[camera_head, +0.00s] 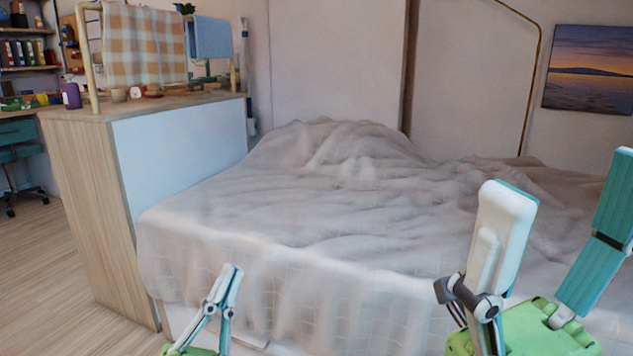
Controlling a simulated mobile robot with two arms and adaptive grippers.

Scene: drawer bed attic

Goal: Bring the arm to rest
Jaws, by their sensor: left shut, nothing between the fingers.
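My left gripper (233,269) is at the bottom, left of the middle, in the head view. Its two slim white and teal fingers are together and point up, with nothing between them. It shows in front of the near side of the bed. My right gripper (564,175) is large and close at the lower right. Its white finger and teal finger stand wide apart above a green body, with nothing seen held between them. The lower parts of both arms are cut off by the frame.
A bed with a rumpled pale blanket (340,215) fills the middle. At left stands a wooden cabinet (88,190) with a checked cloth (143,45), a blue cloth (210,37) and a purple bottle (71,95) on top. The wooden floor (50,270) is clear at lower left.

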